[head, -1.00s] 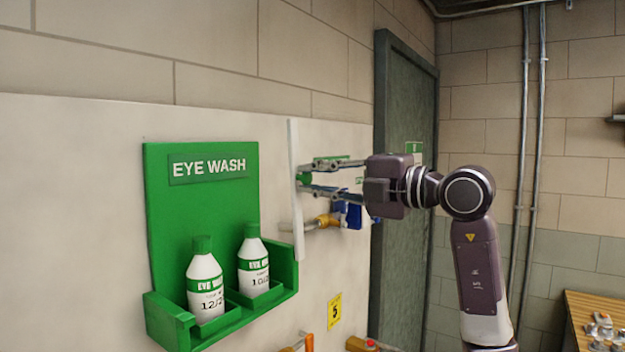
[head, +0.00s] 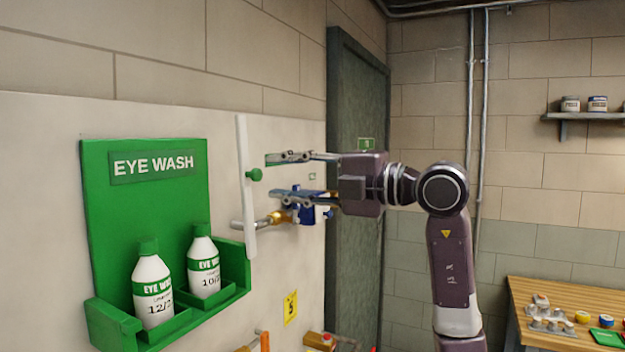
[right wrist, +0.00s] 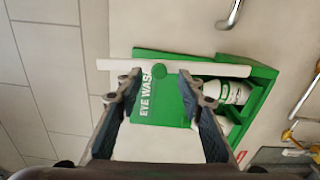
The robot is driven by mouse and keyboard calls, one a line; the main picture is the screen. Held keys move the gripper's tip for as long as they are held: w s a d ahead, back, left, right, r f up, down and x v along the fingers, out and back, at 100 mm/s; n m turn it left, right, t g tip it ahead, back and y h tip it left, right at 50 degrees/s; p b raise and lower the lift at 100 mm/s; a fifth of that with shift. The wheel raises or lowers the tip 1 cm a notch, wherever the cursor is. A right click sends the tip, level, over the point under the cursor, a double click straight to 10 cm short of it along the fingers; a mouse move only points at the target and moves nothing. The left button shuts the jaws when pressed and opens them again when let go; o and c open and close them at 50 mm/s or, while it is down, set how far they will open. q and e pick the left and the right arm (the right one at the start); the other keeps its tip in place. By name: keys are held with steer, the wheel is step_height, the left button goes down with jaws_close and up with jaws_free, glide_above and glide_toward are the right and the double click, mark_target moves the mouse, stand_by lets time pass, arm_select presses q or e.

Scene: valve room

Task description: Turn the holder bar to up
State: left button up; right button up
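The holder bar (head: 247,220) is a long white strip standing close to vertical beside the eye wash panel in the head view, with a green knob (head: 255,174) near its middle. In the right wrist view the bar (right wrist: 222,70) lies across the picture, and its green knob (right wrist: 160,71) shows between the fingertips. My right gripper (head: 270,178) is open and empty, just right of the bar in the head view, its fingers pointing at the knob with a small gap. The right gripper's two fingers also show apart in the wrist view (right wrist: 160,86). My left gripper is out of view.
A green eye wash holder (head: 100,200) with two white bottles is left of the bar. A pipe with a blue valve (head: 310,212) runs behind the lower finger. A dark green door (head: 357,120) is behind my arm. A wooden table (head: 530,292) stands at right.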

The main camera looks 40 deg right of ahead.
steer(key=v, duration=0.7)
steer(key=shift+s+d, duration=0.15)
steer(key=shift+s, duration=0.2)
